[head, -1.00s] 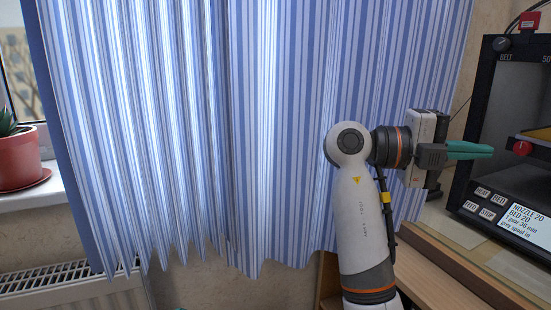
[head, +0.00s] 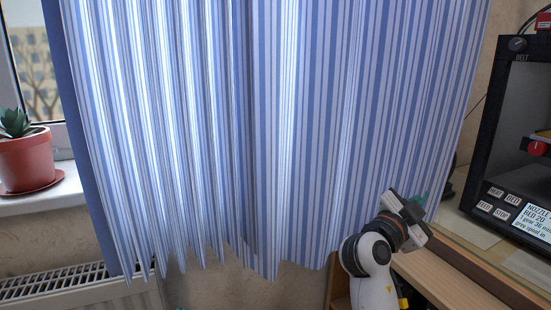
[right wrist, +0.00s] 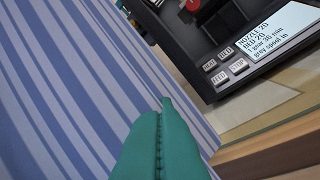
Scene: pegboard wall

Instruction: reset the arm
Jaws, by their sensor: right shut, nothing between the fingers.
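My right gripper (head: 420,198) is low at the right of the head view, in front of the striped curtain and left of the printer. Its green fingers are partly hidden behind the wrist there. In the right wrist view the green fingers (right wrist: 162,140) lie together along a seam, shut and empty, with the curtain and the printer beyond them. My left gripper is not in view.
A blue and white striped curtain (head: 250,130) fills the middle. A black 3D printer (head: 490,140) with a lit display stands at the right on a wooden desk (head: 450,280). A potted succulent (head: 25,160) is on the windowsill at the left, above a radiator (head: 80,290).

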